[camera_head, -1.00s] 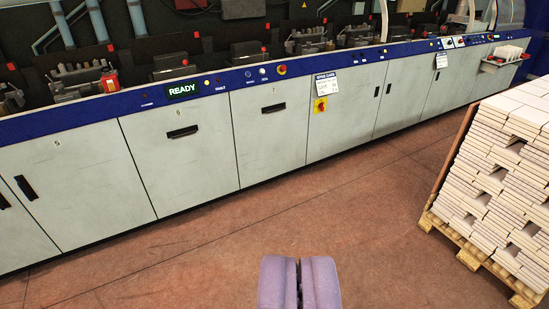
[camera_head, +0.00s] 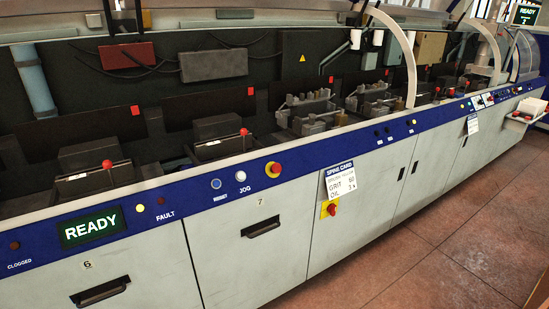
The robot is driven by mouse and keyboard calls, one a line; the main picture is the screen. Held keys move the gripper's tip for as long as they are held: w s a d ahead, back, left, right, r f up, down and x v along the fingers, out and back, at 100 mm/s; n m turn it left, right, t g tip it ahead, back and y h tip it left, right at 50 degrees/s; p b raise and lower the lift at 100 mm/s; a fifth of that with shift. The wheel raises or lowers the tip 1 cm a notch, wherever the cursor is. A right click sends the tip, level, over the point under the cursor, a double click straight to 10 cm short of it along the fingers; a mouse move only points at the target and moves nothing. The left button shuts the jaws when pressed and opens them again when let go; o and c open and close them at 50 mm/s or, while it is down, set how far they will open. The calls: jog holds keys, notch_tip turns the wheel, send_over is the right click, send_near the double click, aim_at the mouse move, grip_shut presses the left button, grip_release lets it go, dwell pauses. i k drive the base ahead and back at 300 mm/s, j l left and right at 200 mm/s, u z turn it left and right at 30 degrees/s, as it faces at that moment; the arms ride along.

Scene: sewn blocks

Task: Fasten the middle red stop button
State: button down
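A second red knob (camera_head: 331,209) on a yellow plate is on the grey cabinet front, just below the SPINE CARD sheet (camera_head: 348,180). I cannot tell from this view which one counts as the middle one. My gripper is outside the picture, so neither button is seen touched.
The long grey machine (camera_head: 245,255) runs from lower left to upper right. A green READY display (camera_head: 91,228) is on its strip, and small red-topped levers (camera_head: 244,132) stand behind it. Brown floor (camera_head: 430,265) is clear at the lower right.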

aim_at(276, 167)
jog(key=i+z, duration=0.15)
jog(key=i, duration=0.3)
jog(key=i+j+z, duration=0.15)
jog(key=i, duration=0.3)
jog(key=i+j+z, duration=0.15)
jog(key=i, duration=0.3)
jog(key=i+j+z, duration=0.15)
jog(key=i, duration=0.25)
jog(key=i+j+z, duration=0.15)
jog(key=i+j, duration=0.15)
jog(key=i, duration=0.15)
